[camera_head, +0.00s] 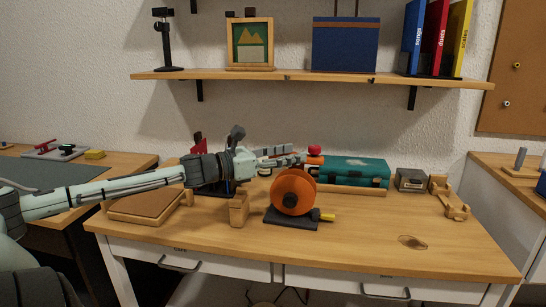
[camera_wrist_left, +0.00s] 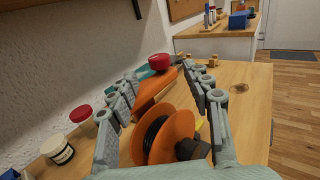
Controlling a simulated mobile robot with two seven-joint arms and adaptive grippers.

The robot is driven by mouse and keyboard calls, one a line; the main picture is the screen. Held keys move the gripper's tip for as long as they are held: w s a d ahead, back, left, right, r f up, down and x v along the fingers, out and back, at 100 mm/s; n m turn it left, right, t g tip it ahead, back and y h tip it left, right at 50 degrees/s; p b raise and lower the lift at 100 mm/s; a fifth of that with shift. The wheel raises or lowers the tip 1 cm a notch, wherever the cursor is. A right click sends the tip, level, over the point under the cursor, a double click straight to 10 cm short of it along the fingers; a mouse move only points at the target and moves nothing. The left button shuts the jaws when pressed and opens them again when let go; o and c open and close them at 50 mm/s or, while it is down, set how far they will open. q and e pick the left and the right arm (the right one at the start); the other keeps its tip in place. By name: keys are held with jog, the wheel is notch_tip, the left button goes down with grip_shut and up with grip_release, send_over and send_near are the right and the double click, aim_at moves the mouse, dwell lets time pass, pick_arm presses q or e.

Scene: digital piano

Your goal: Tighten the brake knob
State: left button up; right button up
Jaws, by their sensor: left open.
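An orange spool (camera_head: 293,191) stands upright on a dark base (camera_head: 290,222) on the desk. In the wrist view the spool (camera_wrist_left: 163,135) has a dark winding and lies below and between my fingers. A red knob (camera_head: 314,149) sits on top of an orange part (camera_head: 313,161) behind the spool. In the wrist view the red knob (camera_wrist_left: 159,62) shows beyond my fingertips. A yellow handle (camera_head: 327,217) sticks out at the base's right. I cannot tell which one is the brake knob. My left gripper (camera_head: 297,156) is open above the spool, fingers level and pointing right. My right gripper is out of view.
A teal case (camera_head: 355,171) lies behind the spool. A wooden block (camera_head: 238,209) stands left of it, and a grey box (camera_head: 410,180) and wooden holder (camera_head: 448,198) stand right. A shelf (camera_head: 300,77) hangs above. The desk's front right is clear.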

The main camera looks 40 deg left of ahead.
pick_arm(q)
jog(key=shift+v, duration=2.15)
